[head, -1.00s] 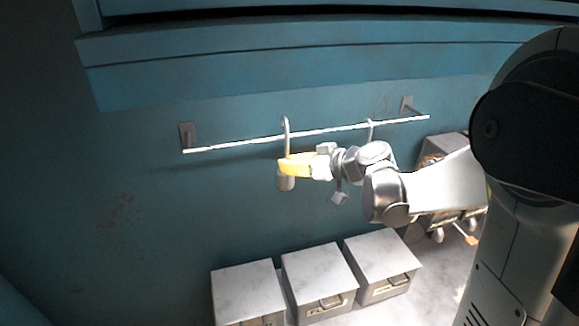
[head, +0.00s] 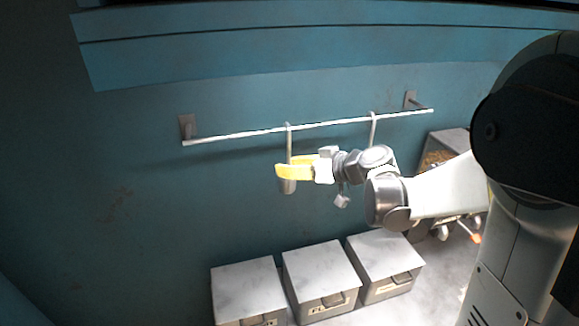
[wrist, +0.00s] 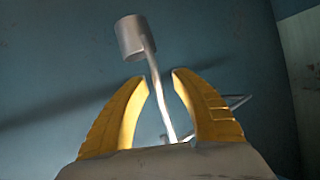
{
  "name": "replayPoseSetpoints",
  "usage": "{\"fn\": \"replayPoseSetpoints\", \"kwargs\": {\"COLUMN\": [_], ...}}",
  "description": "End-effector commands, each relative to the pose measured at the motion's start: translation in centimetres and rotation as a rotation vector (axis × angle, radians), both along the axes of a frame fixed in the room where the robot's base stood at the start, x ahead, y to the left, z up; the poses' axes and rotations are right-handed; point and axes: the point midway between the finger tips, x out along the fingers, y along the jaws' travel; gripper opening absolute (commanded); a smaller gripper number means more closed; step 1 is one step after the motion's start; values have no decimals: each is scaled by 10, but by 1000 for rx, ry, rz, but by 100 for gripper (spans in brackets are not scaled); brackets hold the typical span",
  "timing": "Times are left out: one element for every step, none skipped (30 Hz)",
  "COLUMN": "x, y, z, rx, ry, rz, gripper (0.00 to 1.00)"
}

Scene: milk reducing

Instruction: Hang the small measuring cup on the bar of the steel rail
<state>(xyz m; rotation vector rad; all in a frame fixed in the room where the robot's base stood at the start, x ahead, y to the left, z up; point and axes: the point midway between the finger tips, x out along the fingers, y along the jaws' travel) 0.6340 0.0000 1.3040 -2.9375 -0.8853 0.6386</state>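The small measuring cup is a grey metal cup (head: 287,186) on a long thin handle (head: 289,142). The handle's top meets the bar of the steel rail (head: 240,133), and the cup hangs below, roughly upright. The exact hook contact is too small to tell. My gripper (head: 283,167) is at the handle's lower part, just above the cup. In the wrist view its yellow fingers (wrist: 160,77) stand apart on both sides of the handle (wrist: 160,95), with gaps visible. The cup body (wrist: 137,37) shows beyond the fingertips.
Several lidded grey boxes (head: 320,268) stand below. A shelf or ledge (head: 250,62) runs above the rail. The bar's left part is free.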

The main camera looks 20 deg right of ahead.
Motion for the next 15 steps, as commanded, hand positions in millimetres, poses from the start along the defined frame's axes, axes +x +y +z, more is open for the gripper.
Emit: {"fn": "replayPoseSetpoints", "kwargs": {"x": [0,0,0,0,0,-1,-3,-4,-8,-11,-15,-21,-26,-32,-39], "y": [0,0,0,0,0,-1,-2,-4,-6,-9,-12,-16,-19,-23,-28], "z": [0,0,0,0,0,1,1,2,4,6,8,11,13,16,20], "rx": [0,0,0,0,0,0,0,0,-1,-1,0,0,1,1,1], "ry": [0,0,0,0,0,0,0,0,0,0,0,1,0,0,0], "rz": [0,0,0,0,0,0,-1,-1,-2,-3,-3,-4,-4,-5,-5], "gripper": [32,32,32,32,32,32,32,32,32,32,32,32,32,32,32]}}
